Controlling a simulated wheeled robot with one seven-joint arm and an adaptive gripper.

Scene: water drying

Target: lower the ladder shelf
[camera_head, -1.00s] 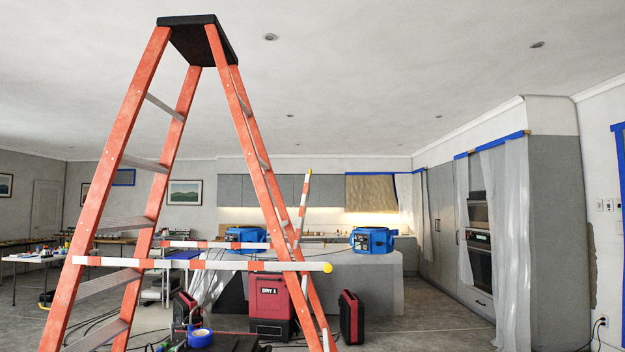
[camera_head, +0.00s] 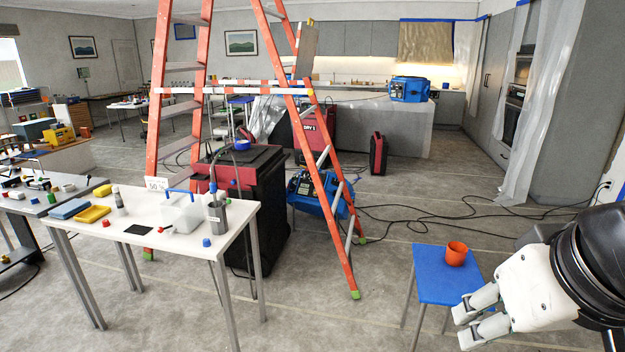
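An orange stepladder (camera_head: 333,214) stands open in the middle, its top cut off by the picture's upper edge. Red-and-white striped bars (camera_head: 238,91) cross it between the rails. A grey flat panel (camera_head: 308,42) stands upright by the upper right rail; it may be the ladder shelf, but I cannot tell for sure. My gripper (camera_head: 463,327) is at the lower right, far from the ladder. Its two white fingers are apart with nothing visible between them.
A blue stool (camera_head: 432,280) with an orange cup (camera_head: 456,253) is beside my gripper. A white table (camera_head: 133,210) with small items and a black-and-red case (camera_head: 262,215) stand left of centre. A blue machine (camera_head: 318,190) sits under the ladder. Cables cross the floor at right.

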